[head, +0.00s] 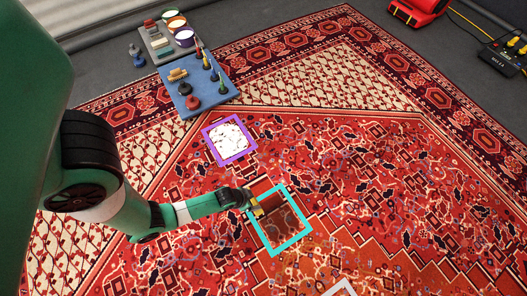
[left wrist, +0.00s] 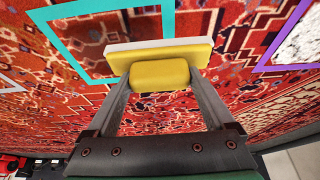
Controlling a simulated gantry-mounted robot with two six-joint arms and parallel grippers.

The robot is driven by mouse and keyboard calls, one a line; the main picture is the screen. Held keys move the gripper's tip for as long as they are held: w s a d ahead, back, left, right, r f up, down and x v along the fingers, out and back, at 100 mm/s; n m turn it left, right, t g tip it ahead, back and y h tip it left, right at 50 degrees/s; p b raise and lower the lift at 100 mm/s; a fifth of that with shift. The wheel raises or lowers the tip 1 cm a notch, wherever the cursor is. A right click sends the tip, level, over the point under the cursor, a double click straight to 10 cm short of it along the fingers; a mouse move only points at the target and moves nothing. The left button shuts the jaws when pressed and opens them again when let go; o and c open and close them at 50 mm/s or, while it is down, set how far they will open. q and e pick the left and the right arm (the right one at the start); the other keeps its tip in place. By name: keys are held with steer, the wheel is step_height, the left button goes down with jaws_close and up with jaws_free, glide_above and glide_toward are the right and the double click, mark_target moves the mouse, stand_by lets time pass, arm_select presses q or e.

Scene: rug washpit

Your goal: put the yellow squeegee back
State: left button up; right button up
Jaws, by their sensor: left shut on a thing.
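The yellow squeegee (head: 257,210) is small and partly hidden by my left gripper (head: 249,203) in the head view. In the left wrist view the squeegee (left wrist: 172,55) shows a yellow body and handle with a pale strip along its far edge. My left gripper (left wrist: 160,84) is shut on its yellow handle, one finger on each side. In the head view the squeegee is at the upper left edge of the cyan square frame (head: 263,250) on the rug. My right gripper is not in view.
A blue tray (head: 215,98) with several small tools lies at the rug's upper left. Behind it is a grey tray (head: 163,51) with cups. A purple frame (head: 210,146) surrounds a white patch. A red machine (head: 418,10) stands top right. The rug's right side is clear.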

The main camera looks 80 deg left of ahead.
arm_select(q)
steer(key=b+x, duration=0.2)
steer(key=x, duration=0.1)
steer(key=b+x, duration=0.3)
steer(key=x, duration=0.1)
steer(key=w+a+b+x, duration=0.1)
steer(key=b+x, duration=0.1)
steer(key=x, duration=0.2)
steer(key=shift+w+r, duration=0.1)
steer(key=shift+r, duration=0.25)
steer(key=shift+f, duration=0.2)
steer(key=o, duration=1)
steer(key=shift+o, duration=0.2)
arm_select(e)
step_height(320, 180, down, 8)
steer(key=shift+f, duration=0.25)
arm_select(q)
steer(key=shift+r, duration=0.1)
